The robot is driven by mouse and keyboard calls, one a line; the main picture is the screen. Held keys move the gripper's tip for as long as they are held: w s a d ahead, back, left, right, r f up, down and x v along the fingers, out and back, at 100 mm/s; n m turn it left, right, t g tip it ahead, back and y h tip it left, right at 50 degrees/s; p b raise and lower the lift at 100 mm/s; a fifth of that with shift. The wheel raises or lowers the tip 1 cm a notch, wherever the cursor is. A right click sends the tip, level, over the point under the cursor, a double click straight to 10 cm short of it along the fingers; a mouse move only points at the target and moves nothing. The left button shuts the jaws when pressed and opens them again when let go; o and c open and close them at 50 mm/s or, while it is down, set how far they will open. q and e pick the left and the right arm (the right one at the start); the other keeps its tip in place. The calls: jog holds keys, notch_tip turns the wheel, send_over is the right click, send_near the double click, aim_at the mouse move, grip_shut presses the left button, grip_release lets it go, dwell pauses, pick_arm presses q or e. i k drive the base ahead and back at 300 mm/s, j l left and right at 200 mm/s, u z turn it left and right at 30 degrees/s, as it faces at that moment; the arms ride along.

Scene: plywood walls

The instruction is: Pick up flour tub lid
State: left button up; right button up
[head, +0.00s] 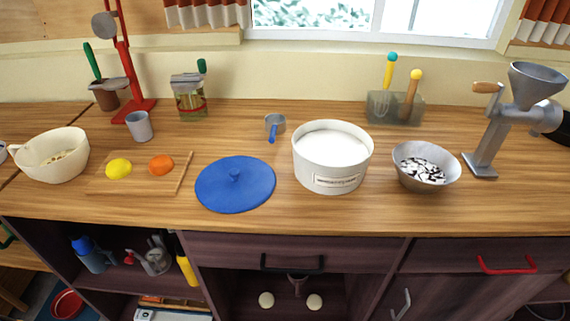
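The flour tub lid (236,187) is a round blue disc with a small raised knob in its middle. It lies flat on the wooden counter, knob up, near the front edge. The white flour tub (331,175) stands to its right, open at the top and full of white flour, with a label on its front. The lid and the tub are apart. Neither of my grippers is in the head view.
A cutting board (180,183) with a lemon (118,169) and an orange (161,165) lies left of the lid. A measuring cup (274,125) sits behind it. A metal bowl (426,178) and a grinder (487,140) stand right of the tub. The counter's front edge is close.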

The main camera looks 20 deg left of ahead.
aim_at(233, 184)
jog(key=j+z, duration=0.1)
jog(key=j, duration=0.4)
jog(key=k+j+z, duration=0.15)
jog(key=j, duration=0.35)
jog(key=j+z, duration=0.1)
jog(key=j, duration=0.4)
